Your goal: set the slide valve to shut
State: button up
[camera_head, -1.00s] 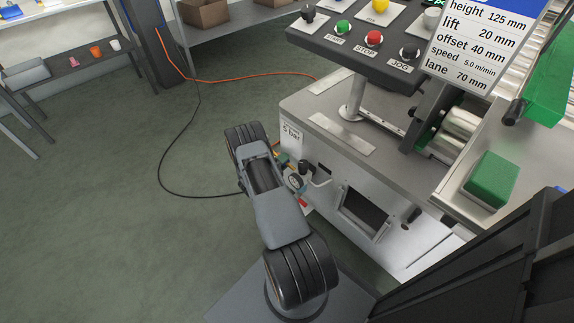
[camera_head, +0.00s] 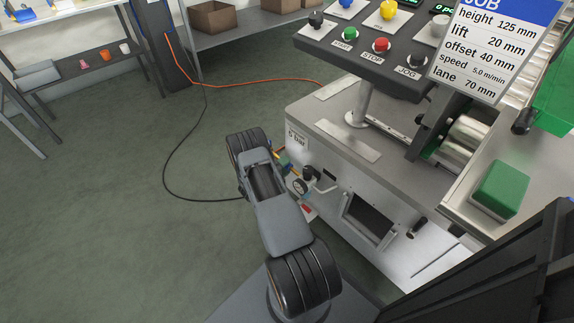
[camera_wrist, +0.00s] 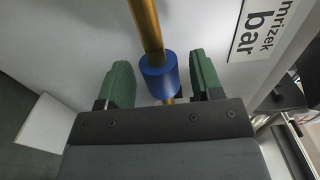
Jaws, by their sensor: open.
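In the wrist view, a blue sleeve (camera_wrist: 159,76) sits around a brass pipe (camera_wrist: 146,25) that runs down in front of a pale machine wall. I take the sleeve to be the slide valve; its set position cannot be read. My gripper (camera_wrist: 164,82) is open, with one green-padded finger on each side of the sleeve. A gap shows between each finger and the sleeve. The lower pipe is mostly hidden by the gripper body.
A control panel (camera_head: 350,55) overhangs above. A black hose (camera_head: 168,170) and an orange cable (camera_head: 250,80) lie on the floor. The floor to the left is clear.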

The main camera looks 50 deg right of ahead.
jog(key=a+p, duration=0.2)
jog(key=a, duration=1)
jog(key=shift+w+a, duration=0.3)
jog(key=shift+w, duration=0.15)
